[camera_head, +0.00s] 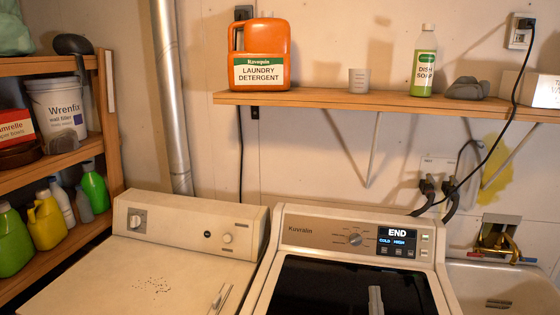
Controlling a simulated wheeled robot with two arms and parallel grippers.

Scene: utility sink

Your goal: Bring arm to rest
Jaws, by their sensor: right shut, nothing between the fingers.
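The rest of the right arm is out of the picture. My left gripper is not in view.
The washer (300,232) has a lit display reading END. A dryer (90,275) stands to its left and a sink (520,285) to its right. A wall shelf (320,101) above holds a detergent jug (260,45) and dish soap (424,65). A loaded rack (50,165) stands far left.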

